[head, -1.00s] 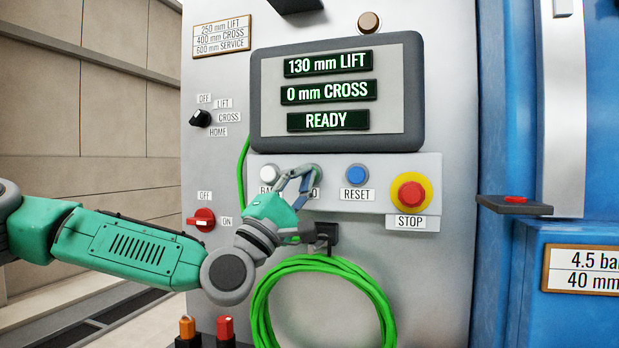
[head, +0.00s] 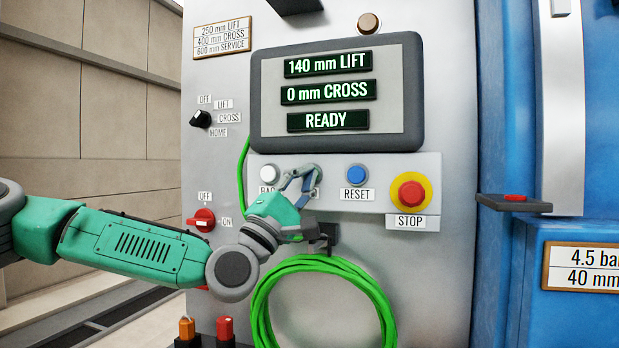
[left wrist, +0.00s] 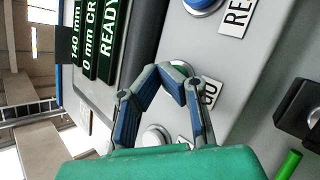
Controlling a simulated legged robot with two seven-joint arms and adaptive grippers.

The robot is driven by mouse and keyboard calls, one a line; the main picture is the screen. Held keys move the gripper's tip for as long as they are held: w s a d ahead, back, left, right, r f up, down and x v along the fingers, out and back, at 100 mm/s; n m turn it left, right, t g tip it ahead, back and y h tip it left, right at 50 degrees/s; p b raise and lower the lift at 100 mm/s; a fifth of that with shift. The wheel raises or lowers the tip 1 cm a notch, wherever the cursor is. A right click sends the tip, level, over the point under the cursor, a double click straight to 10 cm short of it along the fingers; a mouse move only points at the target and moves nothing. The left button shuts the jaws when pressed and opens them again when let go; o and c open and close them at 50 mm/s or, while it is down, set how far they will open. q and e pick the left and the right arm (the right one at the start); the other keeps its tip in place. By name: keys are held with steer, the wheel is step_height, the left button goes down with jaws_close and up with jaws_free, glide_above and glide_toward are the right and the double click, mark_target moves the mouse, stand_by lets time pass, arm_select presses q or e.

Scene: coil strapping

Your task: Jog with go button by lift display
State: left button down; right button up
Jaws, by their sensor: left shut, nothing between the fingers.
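The lift display (head: 326,64) reads 140 mm LIFT in the head view. Below it, the cross display (head: 328,91) reads 0 mm CROSS and the status display (head: 328,121) reads READY. My left gripper (head: 307,172) is shut and empty, with its fingertips at the go button, mostly covering it. In the left wrist view, a green edge of the go button (left wrist: 181,68) shows behind the fingertips, beside the partly hidden GO label (left wrist: 209,94). Whether the tips touch or press it I cannot tell. My right gripper is not in view.
The white back button (head: 268,174), blue reset button (head: 356,175) and red stop button (head: 411,194) flank the fingers. A selector knob (head: 201,119) and red switch (head: 202,220) sit left. A green hose coil (head: 322,262) hangs below. A plate reads 250 mm LIFT (head: 222,40).

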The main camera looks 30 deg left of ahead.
arm_select(q)
steer(key=shift+s+y, duration=0.1)
steer(key=shift+y, duration=0.2)
steer(key=shift+s+d, duration=0.15)
steer(key=shift+s, duration=0.6)
steer(key=s, duration=0.2)
steer(key=s+d+b, duration=0.1)
steer(key=s, duration=0.2)
steer(key=shift+d, duration=0.1)
stand_by(0.5)
